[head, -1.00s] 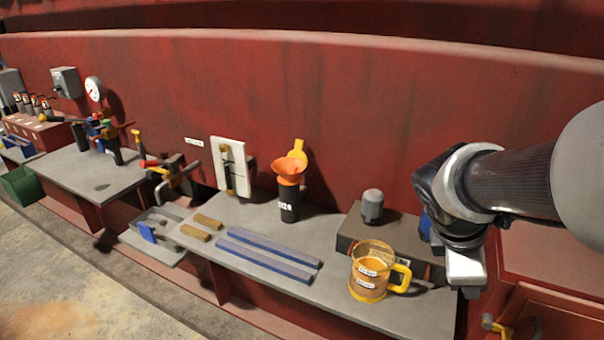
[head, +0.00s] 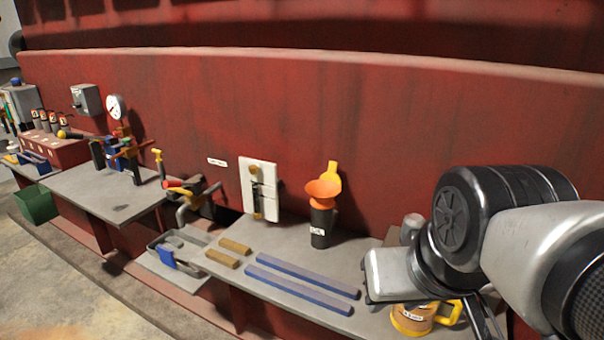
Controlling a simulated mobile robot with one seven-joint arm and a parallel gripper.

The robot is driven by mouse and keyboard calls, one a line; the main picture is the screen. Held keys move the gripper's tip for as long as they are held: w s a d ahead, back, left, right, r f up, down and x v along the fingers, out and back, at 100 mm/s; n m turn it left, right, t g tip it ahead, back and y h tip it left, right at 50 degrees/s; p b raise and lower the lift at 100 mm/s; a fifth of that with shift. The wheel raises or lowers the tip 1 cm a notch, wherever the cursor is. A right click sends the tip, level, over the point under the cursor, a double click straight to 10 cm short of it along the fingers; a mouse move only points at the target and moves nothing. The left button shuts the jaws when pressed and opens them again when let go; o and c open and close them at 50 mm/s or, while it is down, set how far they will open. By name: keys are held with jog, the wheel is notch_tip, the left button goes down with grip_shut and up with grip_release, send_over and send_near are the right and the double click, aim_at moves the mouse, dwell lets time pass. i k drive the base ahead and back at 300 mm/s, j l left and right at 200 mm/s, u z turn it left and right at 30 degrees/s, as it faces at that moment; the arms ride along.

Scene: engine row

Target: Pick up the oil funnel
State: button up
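The orange oil funnel (head: 323,190) sits mouth up in the top of a black cylindrical holder (head: 321,226) on the grey shelf, close to the red wall. A yellow-orange piece stands up behind the funnel's mouth. My gripper (head: 369,280) is to the right of the funnel and nearer the camera, apart from it, pointing left over the shelf. Its fingers are too small and hidden to show whether they are open or shut. My arm comes in from the right.
An amber measuring jug (head: 412,320) stands partly hidden under my gripper. A grey-capped object (head: 411,226) is behind my arm. Two blue bars (head: 300,283) and two tan blocks (head: 235,246) lie on the shelf (head: 283,238). A white panel (head: 259,189) stands left of the funnel.

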aim_at(322, 193)
jog(key=i+j+z, duration=0.2)
jog(key=j, duration=0.15)
jog(key=i+j+z, duration=0.2)
jog(key=j, duration=0.15)
jog(key=i+j+z, duration=0.2)
jog(key=j, duration=0.15)
jog(key=j+z, duration=0.2)
jog(key=j, duration=0.2)
jog(key=j+z, duration=0.15)
jog(key=j, duration=0.3)
jog(key=i, duration=0.05)
